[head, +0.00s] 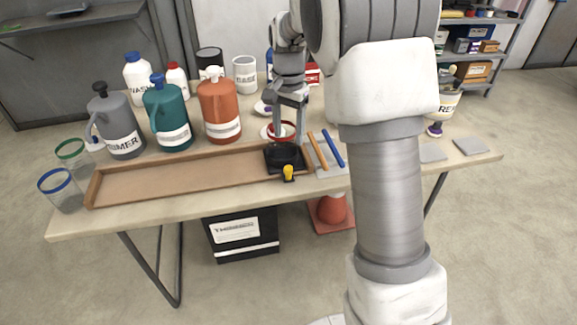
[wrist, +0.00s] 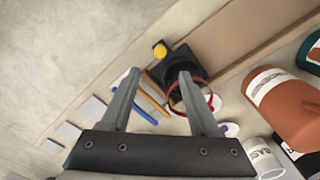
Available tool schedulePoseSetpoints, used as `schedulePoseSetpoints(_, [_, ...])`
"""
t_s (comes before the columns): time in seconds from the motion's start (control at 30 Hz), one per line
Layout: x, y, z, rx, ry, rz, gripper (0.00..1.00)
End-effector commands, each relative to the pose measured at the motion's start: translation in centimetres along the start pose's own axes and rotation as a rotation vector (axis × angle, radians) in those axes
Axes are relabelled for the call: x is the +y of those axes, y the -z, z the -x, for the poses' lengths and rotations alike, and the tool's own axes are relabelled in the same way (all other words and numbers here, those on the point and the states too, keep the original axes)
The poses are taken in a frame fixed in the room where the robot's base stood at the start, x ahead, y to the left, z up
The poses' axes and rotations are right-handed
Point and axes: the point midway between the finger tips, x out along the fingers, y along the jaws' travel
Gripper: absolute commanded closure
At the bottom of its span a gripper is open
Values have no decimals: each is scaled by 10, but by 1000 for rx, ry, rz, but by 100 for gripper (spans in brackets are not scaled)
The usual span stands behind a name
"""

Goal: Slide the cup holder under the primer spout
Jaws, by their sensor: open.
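The cup holder (head: 272,158) is a black square block with a yellow knob (head: 288,172) at its front. It sits at the right end of a long wooden tray; the wrist view shows it too (wrist: 180,50). A clear cup with a red rim (wrist: 209,92) appears to stand in it. My gripper (head: 288,124) is open, its fingers over the red rim; in the wrist view the right finger crosses the rim. I cannot tell if they touch. The grey primer jug (head: 117,127), label partly hidden, stands behind the tray's left end, its spout pointing front left.
The wooden tray (head: 180,178) is empty left of the holder. Teal (head: 166,115) and orange (head: 219,108) jugs stand behind it. Blue-rimmed (head: 60,188) and green-rimmed (head: 72,152) clear cups stand at the left. Orange and blue sticks (head: 333,148) lie right of the holder.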

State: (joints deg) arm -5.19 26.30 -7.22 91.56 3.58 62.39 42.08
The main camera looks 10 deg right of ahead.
Motion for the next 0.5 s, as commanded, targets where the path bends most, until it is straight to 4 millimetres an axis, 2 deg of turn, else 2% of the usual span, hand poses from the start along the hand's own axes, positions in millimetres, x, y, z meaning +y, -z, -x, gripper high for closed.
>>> schedulePoseSetpoints(0.03, [0, 0, -15, -3, -3, 0, 38])
schedulePoseSetpoints(0.2, [0, 0, -53, -3, -2, 0, 38])
schedulePoseSetpoints(0.4, [0, 0, -88, -2, -1, 0, 38])
schedulePoseSetpoints(0.5, [0, 0, -100, -1, 0, 0, 38])
